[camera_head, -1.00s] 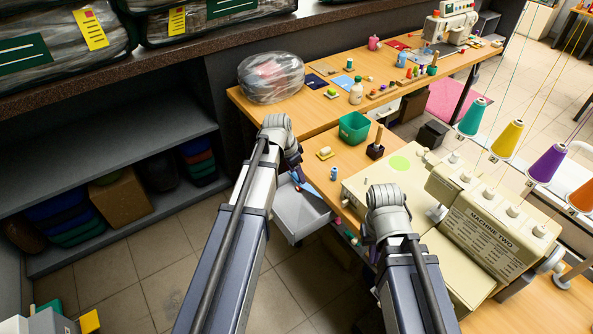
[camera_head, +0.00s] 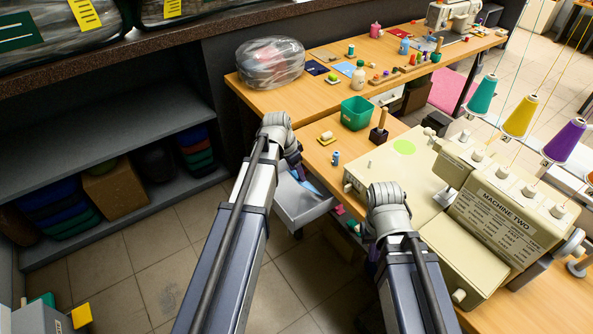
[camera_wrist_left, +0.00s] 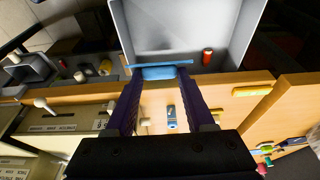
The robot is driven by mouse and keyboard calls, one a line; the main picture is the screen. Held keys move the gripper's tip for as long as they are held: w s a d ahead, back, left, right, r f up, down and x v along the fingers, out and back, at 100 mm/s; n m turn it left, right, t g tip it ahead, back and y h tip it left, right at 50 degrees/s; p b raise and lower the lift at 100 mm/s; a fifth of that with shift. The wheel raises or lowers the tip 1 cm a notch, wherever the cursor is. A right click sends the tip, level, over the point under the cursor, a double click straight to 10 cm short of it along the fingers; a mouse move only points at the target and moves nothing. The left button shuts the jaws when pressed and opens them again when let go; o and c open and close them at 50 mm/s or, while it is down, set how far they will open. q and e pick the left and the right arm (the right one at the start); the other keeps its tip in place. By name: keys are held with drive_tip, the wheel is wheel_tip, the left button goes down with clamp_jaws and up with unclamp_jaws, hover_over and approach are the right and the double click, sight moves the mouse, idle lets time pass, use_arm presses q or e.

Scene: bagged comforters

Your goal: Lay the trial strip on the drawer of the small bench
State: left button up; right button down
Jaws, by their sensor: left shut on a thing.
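The trial strip is a blue strip (camera_wrist_left: 160,72), held across between the fingertips of my left gripper (camera_wrist_left: 158,76). In the head view part of the strip (camera_head: 308,184) shows below my left gripper (camera_head: 299,172), over the drawer. The drawer (camera_head: 294,212) is a pale grey open tray pulled out from the small bench (camera_head: 330,143). In the left wrist view the strip is at the drawer's bench-side edge (camera_wrist_left: 205,78); I cannot tell whether it touches. A red spool (camera_wrist_left: 207,56) is in the drawer. My right gripper (camera_head: 371,262) hangs mostly hidden below its wrist.
A cream sewing machine (camera_head: 500,215) stands right. Grey shelving (camera_head: 110,140) is left; floor between is open.

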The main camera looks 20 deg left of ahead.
use_arm(q)
drive_tip(key=shift+f+b, duration=1.5)
drive_tip(key=shift+f, duration=0.35)
drive_tip(key=shift+f+b, duration=0.4)
drive_tip(key=shift+f, duration=0.05)
drive_tip(key=o, duration=1.6)
drive_tip(key=shift+c, duration=0.2)
drive_tip(key=shift+r, duration=0.2)
drive_tip(key=shift+p+v, duration=3.3)
drive_tip(key=shift+p, duration=0.1)
drive_tip(key=shift+w+d+r, duration=0.15)
drive_tip(key=shift+w, duration=0.05)
drive_tip(key=p+v, duration=0.7)
drive_tip(key=shift+r+p, duration=0.3)
drive_tip(key=shift+r, duration=0.05)
